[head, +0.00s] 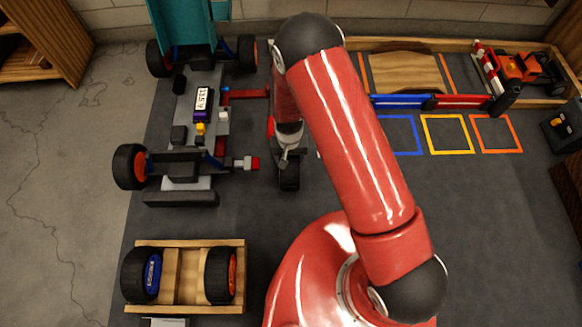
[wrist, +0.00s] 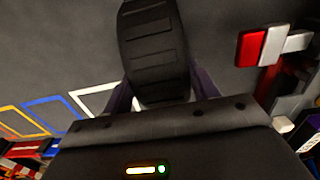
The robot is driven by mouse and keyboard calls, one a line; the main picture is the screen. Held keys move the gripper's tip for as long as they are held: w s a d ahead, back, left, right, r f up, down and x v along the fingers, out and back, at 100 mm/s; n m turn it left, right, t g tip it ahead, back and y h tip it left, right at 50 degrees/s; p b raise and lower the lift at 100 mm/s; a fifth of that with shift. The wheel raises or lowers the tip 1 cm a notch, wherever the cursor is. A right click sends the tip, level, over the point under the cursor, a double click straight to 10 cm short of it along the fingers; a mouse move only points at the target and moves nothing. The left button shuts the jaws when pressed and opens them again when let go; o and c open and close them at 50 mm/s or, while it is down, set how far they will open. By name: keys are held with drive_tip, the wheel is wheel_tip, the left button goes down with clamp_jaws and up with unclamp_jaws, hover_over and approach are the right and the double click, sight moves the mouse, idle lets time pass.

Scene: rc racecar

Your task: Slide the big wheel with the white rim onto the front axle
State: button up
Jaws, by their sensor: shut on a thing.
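My gripper (head: 288,154) is shut on a black wheel (head: 289,178), which it holds to the right of the car chassis (head: 190,122). In the wrist view, the treaded wheel (wrist: 155,45) sits between the fingers of my gripper (wrist: 163,92). I see it edge-on, so its rim colour is hidden. The bare axle (head: 246,163), pale with a red tip, sticks out from the chassis towards the wheel, with a gap between them. The axle (wrist: 270,47) also shows at the upper right in the wrist view, apart from the wheel.
A wooden crate (head: 190,309) at the lower left holds a blue-rimmed wheel (head: 147,274) and an orange-rimmed wheel (head: 221,276). An orange-rimmed wheel (head: 130,166) sits at the chassis's left side. A red bar (head: 248,94) juts out above the axle. Coloured floor squares lie right.

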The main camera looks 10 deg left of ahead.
drive_tip(key=shift+r+p, duration=1)
drive_tip(key=shift+r, duration=0.9)
